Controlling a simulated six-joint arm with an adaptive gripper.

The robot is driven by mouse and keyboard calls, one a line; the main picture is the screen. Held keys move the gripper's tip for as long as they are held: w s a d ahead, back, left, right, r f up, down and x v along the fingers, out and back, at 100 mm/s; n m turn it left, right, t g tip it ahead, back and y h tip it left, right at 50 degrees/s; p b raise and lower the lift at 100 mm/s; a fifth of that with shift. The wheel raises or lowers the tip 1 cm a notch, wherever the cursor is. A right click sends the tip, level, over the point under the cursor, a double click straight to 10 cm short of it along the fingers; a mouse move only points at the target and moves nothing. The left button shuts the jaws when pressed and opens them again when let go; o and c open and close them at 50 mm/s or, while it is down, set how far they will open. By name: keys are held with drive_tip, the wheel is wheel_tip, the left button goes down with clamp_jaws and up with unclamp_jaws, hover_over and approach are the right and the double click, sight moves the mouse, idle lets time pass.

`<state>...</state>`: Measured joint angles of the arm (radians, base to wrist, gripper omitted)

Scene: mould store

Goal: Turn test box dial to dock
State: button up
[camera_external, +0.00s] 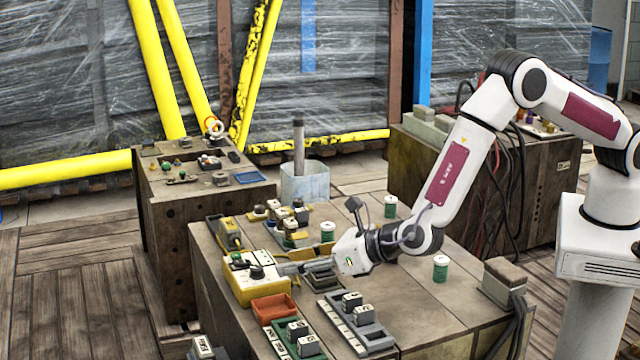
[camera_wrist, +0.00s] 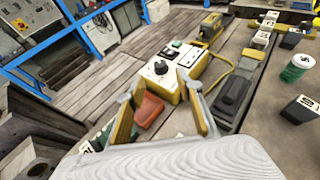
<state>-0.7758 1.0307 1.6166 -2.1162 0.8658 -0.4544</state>
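The test box (camera_external: 243,287) is a yellow case with a pale top, at the left front edge of the workbench. Its black round dial (camera_external: 257,271) sits on the top; the pointer direction and labels are too small to read. In the wrist view the box (camera_wrist: 176,88) and dial (camera_wrist: 160,67) lie ahead of my fingers. My gripper (camera_wrist: 154,88) is open, with its two fingers spread and nothing between them. In the external view my gripper (camera_external: 280,268) reaches in from the right, its tips close beside the dial. I cannot tell whether they touch the box.
An orange tray (camera_external: 275,309) stands just in front of the box. A dark block (camera_external: 322,279) lies under my gripper. Labelled blocks in trays (camera_external: 355,322) stand at the front, a yellow device (camera_external: 229,236) behind the box. Green spools (camera_external: 440,268) stand to the right.

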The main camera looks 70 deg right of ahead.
sight(260, 266)
drive_tip(key=shift+x, duration=3.65)
clamp_jaws()
